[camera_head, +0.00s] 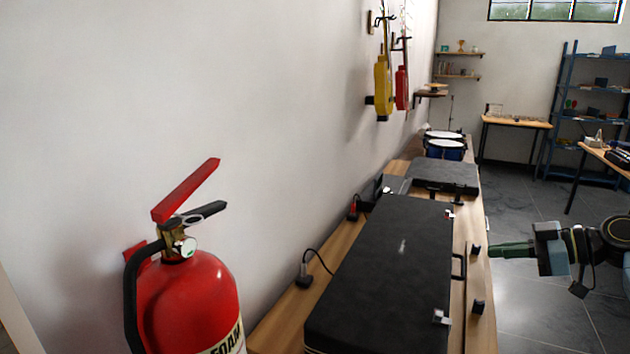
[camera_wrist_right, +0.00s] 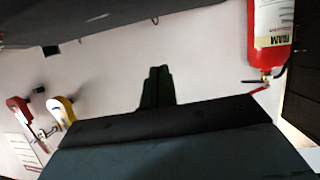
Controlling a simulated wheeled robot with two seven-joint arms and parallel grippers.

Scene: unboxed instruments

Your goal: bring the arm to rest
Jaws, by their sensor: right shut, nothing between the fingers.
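My right gripper (camera_head: 503,250) comes in from the right edge in the head view. Its dark green fingers are together and point left at the front of the wooden bench, beside the large black case. Nothing is held in it. In the right wrist view the shut fingers (camera_wrist_right: 157,88) stand out dark against the white wall. My left gripper is in neither view.
A closed black case (camera_head: 385,270) lies on the wooden bench (camera_head: 280,322), with a flatter black case (camera_head: 445,175) and blue drums (camera_head: 445,149) behind. A red extinguisher (camera_head: 190,305) stands at front left. Grey floor (camera_head: 530,300) is open at right.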

